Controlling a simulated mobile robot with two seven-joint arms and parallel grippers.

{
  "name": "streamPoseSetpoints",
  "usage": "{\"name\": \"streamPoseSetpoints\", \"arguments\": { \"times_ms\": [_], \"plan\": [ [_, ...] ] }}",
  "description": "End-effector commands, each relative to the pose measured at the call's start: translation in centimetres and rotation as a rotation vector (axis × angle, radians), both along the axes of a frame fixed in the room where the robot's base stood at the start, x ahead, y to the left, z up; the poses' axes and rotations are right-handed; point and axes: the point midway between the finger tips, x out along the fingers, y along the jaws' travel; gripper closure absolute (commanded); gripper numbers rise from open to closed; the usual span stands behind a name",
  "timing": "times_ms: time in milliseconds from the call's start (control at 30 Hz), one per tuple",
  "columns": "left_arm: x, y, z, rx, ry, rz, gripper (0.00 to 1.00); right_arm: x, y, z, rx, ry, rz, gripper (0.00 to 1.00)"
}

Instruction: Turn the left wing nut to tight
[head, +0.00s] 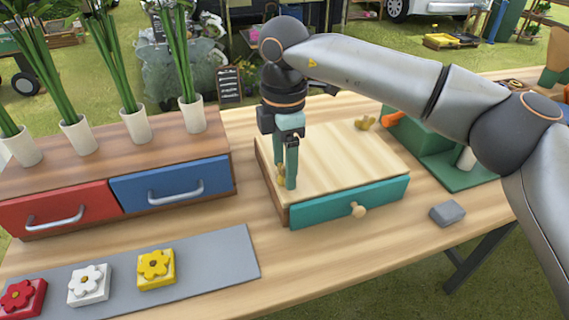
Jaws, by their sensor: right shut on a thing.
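A wooden box (335,160) with a teal drawer front (328,207) stands in the middle of the table. The left wing nut (280,173), brass-coloured, is on the left part of the box top. My right gripper (287,180) points straight down over it and is shut on it, with the fingers hiding most of the nut. Its exact angle cannot be told. A second wing nut (365,123) sits at the back right of the box top, clear of the gripper. My left gripper is not in view.
A cabinet with a red drawer (58,210) and a blue drawer (172,184) stands left, with several white vases (135,126) on top. A grey mat (215,258) holds flower blocks (156,268) in front. A grey block (447,213) and a green stand (455,172) lie right.

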Motion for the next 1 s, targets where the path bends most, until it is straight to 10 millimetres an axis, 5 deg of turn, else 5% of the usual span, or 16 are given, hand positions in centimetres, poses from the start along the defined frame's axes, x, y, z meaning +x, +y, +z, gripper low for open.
{"name": "streamPoseSetpoints", "arguments": {
  "times_ms": [567, 600, 867, 1000],
  "plan": [
    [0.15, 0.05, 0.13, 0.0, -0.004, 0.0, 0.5, 0.24, 0.14, 0.7, 0.01, -0.012, -0.041, 0.88],
    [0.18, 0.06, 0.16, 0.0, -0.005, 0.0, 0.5, 0.24, 0.14, 0.7, 0.011, -0.013, -0.04, 0.32],
    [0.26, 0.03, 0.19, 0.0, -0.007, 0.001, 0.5, 0.14, 0.08, 0.41, 0.006, -0.008, -0.038, 0.03],
    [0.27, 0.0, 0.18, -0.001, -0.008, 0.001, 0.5, 0.1, 0.07, 0.31, 0.004, -0.006, -0.037, 0.03]
  ]
}}
